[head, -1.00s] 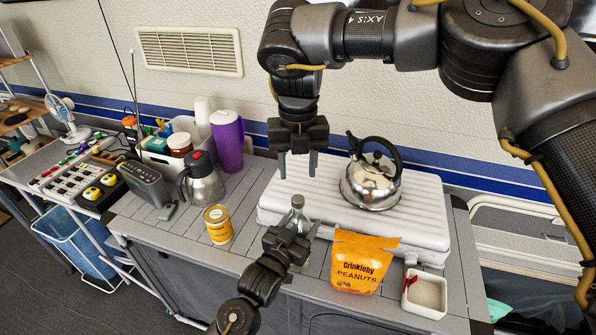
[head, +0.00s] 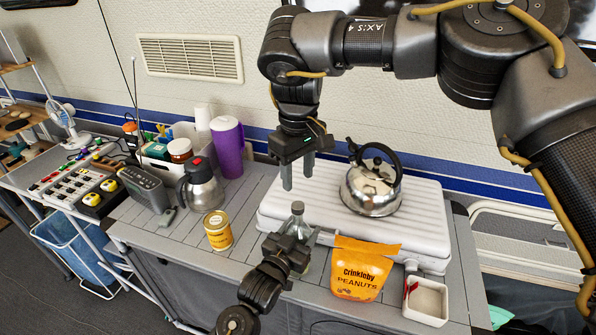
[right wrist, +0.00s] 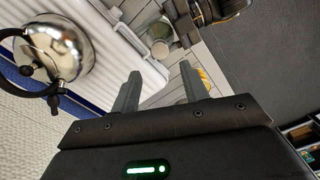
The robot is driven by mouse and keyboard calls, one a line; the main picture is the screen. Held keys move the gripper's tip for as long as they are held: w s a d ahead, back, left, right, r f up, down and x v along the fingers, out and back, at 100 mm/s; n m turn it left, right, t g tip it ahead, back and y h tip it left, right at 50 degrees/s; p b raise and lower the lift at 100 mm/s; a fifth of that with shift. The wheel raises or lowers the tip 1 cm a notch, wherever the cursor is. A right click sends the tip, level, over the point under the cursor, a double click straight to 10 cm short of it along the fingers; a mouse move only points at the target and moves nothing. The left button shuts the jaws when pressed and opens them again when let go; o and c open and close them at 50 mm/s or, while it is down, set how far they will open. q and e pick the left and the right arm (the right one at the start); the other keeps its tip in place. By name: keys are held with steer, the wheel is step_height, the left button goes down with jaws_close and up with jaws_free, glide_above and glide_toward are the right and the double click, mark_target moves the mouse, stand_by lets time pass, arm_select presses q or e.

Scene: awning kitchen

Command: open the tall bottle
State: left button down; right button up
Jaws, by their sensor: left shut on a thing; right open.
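The tall bottle (head: 297,210) is clear glass with a grey top. It stands upright at the counter's front edge, before the white ridged case. My left gripper (head: 291,248) is shut on its body from the front and hides much of it. My right gripper (head: 298,181) is open and empty, above and behind the bottle top, not touching it. In the right wrist view the bottle (right wrist: 160,38) shows beyond the open fingers of my right gripper (right wrist: 160,92), with a gap between.
A steel kettle (head: 372,188) stands on the white case (head: 425,215). An orange peanut bag (head: 360,272) and a white square container (head: 427,300) are right of the bottle. A yellow can (head: 218,230), steel jug (head: 202,188) and purple pitcher (head: 228,148) stand left.

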mark_target(298, 205)
steer(key=m, duration=0.3)
steer(key=shift+f, duration=4)
